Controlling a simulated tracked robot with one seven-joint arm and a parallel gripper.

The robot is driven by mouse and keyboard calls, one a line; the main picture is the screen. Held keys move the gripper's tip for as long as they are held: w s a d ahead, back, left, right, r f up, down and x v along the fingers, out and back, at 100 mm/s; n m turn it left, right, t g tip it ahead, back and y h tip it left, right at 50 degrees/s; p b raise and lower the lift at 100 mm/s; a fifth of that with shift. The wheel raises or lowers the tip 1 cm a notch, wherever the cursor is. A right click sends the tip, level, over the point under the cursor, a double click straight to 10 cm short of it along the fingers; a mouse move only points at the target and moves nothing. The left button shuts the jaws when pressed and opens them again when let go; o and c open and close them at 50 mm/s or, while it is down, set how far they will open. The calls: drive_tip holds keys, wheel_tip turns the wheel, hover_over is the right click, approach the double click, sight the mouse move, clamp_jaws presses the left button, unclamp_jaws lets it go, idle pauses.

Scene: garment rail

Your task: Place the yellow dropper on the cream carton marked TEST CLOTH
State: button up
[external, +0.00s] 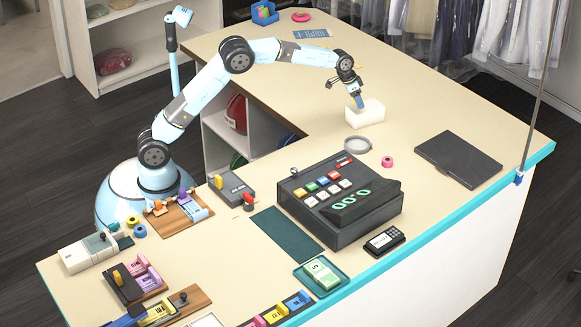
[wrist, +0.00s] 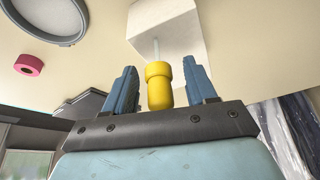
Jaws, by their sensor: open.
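The yellow dropper (wrist: 159,88) shows in the wrist view between the two blue fingers of my gripper (wrist: 162,88), with a gap on each side. Its pale thin stem points away from my gripper toward the cream carton (wrist: 165,33). The stem's end overlaps the carton; I cannot tell exactly how it rests there. In the external view my open gripper (external: 356,97) is pointed down at the carton (external: 366,114), close over its top. The dropper is not clearly visible there. No TEST CLOTH lettering is readable on the carton's visible faces.
A grey round dish (external: 357,145) and a pink ring (external: 387,161) lie in front of the carton. A cash register (external: 340,205) and a dark flat case (external: 458,159) stand nearer the front. Hanging garments (external: 470,30) are behind. The counter around the carton is mostly clear.

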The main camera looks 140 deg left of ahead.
drive_tip(key=v, duration=1.2)
drive_tip(key=shift+d+r, duration=0.1)
drive_tip(key=w+d+r+m+t, duration=0.1)
drive_tip(key=w+d+r, duration=0.3)
drive_tip(key=d, duration=0.6)
drive_tip(key=w+d+r+m+h, duration=0.1)
drive_tip(key=w+d+r+m, duration=0.1)
drive_tip(key=w+d, duration=0.5)
drive_tip(key=w+d+r+m+t, duration=0.1)
drive_tip(key=w+d+r, duration=0.2)
drive_tip(key=d, duration=0.9)
drive_tip(key=d+r+m, duration=0.1)
drive_tip(key=d+m, duration=0.1)
drive_tip(key=d, duration=1.2)
drive_tip(key=s+d+f+m+t+h, duration=0.1)
drive_tip(key=s+d+m, duration=0.15)
drive_tip(key=d, duration=0.75)
drive_tip(key=s+d+f+m+h, duration=0.1)
drive_tip(key=s+d, duration=0.2)
drive_tip(key=d, duration=0.7)
drive_tip(key=s+d+f+m, duration=0.1)
drive_tip(key=s+d+f, duration=0.2)
drive_tip(key=s+d, duration=0.3)
drive_tip(key=s+d+f+m+h, duration=0.1)
drive_tip(key=s+d+f+m, duration=0.1)
drive_tip(key=s+d+f, duration=0.2)
drive_tip(key=s+d, duration=0.3)
drive_tip(key=shift+t, duration=0.4)
